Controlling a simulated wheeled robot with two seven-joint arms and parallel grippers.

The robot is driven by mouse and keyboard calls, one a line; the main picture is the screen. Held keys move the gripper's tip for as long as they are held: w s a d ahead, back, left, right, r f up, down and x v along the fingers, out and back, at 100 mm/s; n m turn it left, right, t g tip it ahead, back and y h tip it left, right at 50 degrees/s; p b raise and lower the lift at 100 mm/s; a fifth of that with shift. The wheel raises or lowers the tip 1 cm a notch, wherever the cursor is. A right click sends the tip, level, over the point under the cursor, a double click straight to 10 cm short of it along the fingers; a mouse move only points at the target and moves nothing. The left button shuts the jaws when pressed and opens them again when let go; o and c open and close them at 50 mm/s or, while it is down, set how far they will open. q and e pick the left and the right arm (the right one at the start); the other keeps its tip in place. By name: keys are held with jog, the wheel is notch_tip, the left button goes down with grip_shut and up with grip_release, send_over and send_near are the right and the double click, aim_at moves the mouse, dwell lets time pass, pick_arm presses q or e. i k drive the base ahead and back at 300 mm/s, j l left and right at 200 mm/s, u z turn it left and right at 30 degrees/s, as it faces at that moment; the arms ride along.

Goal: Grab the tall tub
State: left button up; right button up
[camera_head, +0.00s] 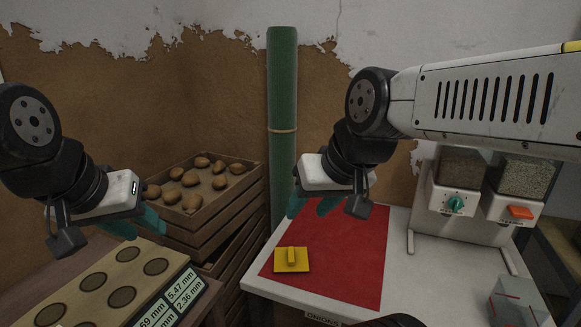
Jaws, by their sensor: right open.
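A clear see-through container (518,303) with red lines on it stands at the right front of the white table; it is the only tub-like thing I make out, and I cannot tell for sure that it is the tall tub. My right gripper (312,207) is open and empty, above the back left of the red mat, well to the left of the container. My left gripper (136,226) looks open and empty, above the far edge of the board with round discs, far from the container.
A red mat (345,245) with a yellow handled block (292,260) covers the left of the white table (428,294). Two dispensers (458,185) stand at the back right. Wooden crates (222,222) hold potatoes. A green roll (282,85) stands upright behind. A sieve-size board (105,285) lies left.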

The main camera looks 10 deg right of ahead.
aim_at(513, 300)
jog(key=z, duration=2.4)
jog(key=i+l+u, duration=0.15)
jog(key=l+u, duration=0.25)
jog(key=i+l+u, duration=0.1)
jog(key=l+u, duration=0.7)
